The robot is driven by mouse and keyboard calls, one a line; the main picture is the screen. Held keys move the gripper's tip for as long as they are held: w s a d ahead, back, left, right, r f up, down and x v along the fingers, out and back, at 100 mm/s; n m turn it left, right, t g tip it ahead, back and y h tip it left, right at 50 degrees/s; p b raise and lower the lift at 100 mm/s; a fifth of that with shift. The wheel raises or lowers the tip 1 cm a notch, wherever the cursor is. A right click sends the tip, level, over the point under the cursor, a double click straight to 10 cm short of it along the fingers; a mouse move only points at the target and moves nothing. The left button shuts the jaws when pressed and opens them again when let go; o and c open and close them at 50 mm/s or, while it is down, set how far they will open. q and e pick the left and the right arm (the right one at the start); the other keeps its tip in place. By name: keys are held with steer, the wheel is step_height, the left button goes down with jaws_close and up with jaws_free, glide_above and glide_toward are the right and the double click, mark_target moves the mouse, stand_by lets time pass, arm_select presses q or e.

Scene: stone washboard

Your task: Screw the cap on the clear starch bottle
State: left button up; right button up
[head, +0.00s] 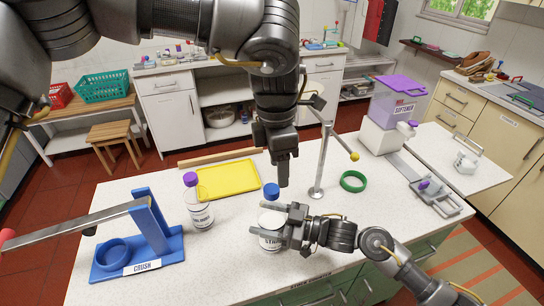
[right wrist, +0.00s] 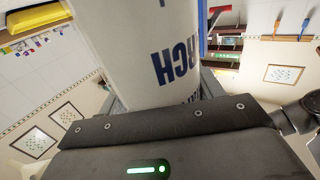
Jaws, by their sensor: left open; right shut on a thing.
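The starch bottle (head: 270,220) stands near the counter's front edge, white-labelled; the lettering "RCH" shows on the bottle (right wrist: 160,50) in the right wrist view. My right gripper (head: 284,224) comes from the right and is shut on its body. The blue cap (head: 271,191) sits at the bottle's top, and I cannot tell how firmly it is seated. My left gripper (head: 283,182) points down from above, open, its visible finger just right of the cap. Its other finger is hidden, so I cannot tell whether the cap is between the fingers.
A second bottle with a purple cap (head: 198,202) stands to the left, beside a yellow tray (head: 227,179). A blue crush press (head: 150,235) stands further left. A metal post (head: 321,165) and green ring (head: 353,181) are right of the left gripper. A softener dispenser (head: 396,105) stands behind.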

mark_target(271, 188)
arm_select(q)
steer(key=n, duration=0.7)
steer(key=shift+a+r+n, duration=0.15)
steer(key=shift+r+n, duration=0.15)
steer(key=shift+n, duration=0.1)
steer(key=n, duration=0.7)
steer(key=shift+w+a+r+n, duration=0.1)
steer(key=shift+a+r+n, duration=0.1)
steer(key=shift+r+n, duration=0.1)
steer(key=n, duration=0.7)
steer(key=shift+a+y, duration=0.25)
steer(key=shift+y, duration=0.05)
steer(key=n, duration=0.5)
steer(key=shift+w+a+n, duration=0.1)
steer(key=shift+a+n, duration=0.05)
steer(key=shift+n, duration=0.15)
steer(key=shift+f, duration=4)
